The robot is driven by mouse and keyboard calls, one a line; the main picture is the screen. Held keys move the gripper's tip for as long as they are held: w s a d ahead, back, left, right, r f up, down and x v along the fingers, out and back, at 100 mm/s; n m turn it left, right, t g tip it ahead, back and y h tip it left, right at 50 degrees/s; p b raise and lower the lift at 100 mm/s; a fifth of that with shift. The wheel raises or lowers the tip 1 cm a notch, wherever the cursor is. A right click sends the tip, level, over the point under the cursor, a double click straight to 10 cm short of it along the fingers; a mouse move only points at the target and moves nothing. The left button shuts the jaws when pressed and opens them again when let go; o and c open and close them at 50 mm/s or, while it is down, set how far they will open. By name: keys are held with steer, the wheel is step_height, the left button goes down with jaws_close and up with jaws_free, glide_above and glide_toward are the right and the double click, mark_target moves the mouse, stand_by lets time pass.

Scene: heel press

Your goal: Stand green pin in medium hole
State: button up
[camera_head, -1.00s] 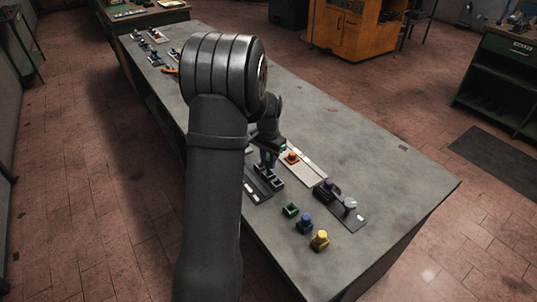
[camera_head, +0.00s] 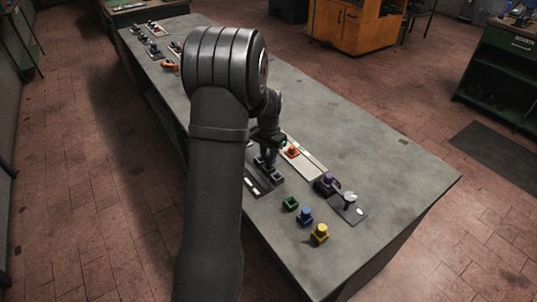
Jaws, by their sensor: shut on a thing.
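My gripper (camera_head: 266,158) is low over a dark block (camera_head: 277,179) near the front edge of the workbench. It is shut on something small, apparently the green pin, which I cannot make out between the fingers. My arm and gripper hide much of the block, so the medium hole and whether the pin is in it cannot be told. A small green holder (camera_head: 290,203) stands on the bench to the lower right and looks empty.
A blue piece (camera_head: 305,216) and a yellow piece (camera_head: 320,234) stand beyond the green holder. A pale strip with an orange-red knob (camera_head: 292,152) lies behind the block. A dark plate with a purple piece (camera_head: 326,183) and a pale knob (camera_head: 349,198) lies right. The bench's right side is clear.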

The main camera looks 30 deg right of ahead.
steer(key=shift+f, duration=1.2)
stand_by(0.9)
steer(key=o, duration=1.1)
steer(key=shift+c, duration=0.2)
step_height(320, 180, up, 17)
steer(key=shift+r, duration=0.2)
step_height(320, 180, down, 18)
steer(key=shift+r, duration=0.25)
steer(key=shift+o, duration=0.4)
